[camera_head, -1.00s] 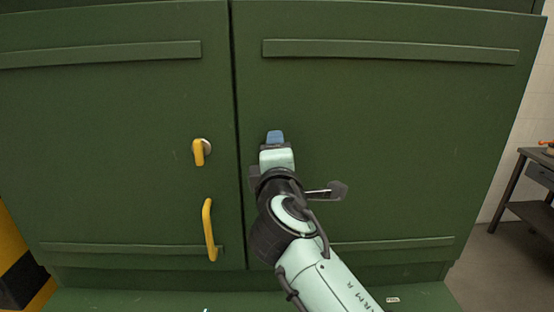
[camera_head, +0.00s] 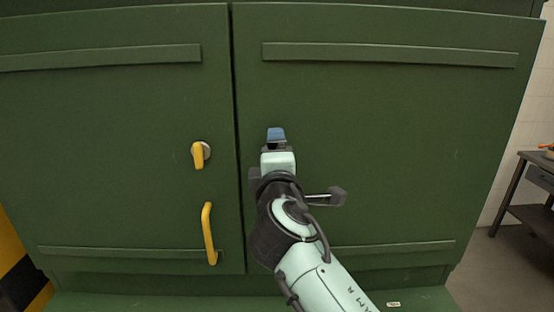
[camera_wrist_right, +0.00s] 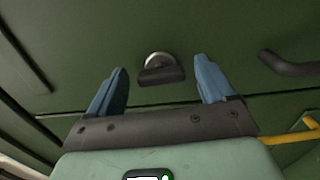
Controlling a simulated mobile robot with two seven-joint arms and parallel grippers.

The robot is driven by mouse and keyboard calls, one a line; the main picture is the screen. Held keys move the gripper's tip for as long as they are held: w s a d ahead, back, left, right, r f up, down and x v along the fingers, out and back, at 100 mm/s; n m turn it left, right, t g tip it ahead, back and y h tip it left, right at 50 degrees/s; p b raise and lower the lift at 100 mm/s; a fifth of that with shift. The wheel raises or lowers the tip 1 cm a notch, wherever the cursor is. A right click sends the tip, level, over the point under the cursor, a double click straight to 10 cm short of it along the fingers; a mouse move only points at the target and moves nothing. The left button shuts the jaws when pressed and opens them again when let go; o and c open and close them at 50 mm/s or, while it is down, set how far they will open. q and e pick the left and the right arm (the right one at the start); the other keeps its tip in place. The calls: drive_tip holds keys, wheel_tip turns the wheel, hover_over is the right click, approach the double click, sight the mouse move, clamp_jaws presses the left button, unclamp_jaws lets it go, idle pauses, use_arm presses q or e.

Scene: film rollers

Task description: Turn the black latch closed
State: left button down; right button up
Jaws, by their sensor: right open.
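The black latch (camera_wrist_right: 160,72) shows in the right wrist view. It is a short dark bar on a round silver base on the green door, lying roughly across the picture. My right gripper (camera_wrist_right: 166,85) is open, with one blue finger to each side of the latch in that view. I see no finger touching it. In the head view, my right gripper (camera_head: 276,134) is in front of the right green door (camera_head: 400,130), near the seam, and the latch is hidden behind my gripper and arm. My left gripper is not in view.
The left door carries a yellow latch (camera_head: 199,155) and a yellow handle (camera_head: 208,233). A dark handle (camera_wrist_right: 288,65) sticks out at the right of the wrist view. A workbench (camera_head: 540,175) stands at the far right.

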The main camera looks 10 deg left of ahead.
use_arm(q)
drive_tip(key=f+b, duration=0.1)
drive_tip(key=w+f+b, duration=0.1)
drive_tip(key=b, duration=0.1)
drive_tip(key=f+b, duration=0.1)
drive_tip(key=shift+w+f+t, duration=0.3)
use_arm(e)
drive_tip(key=v, duration=1.3)
drive_tip(key=shift+s, duration=0.2)
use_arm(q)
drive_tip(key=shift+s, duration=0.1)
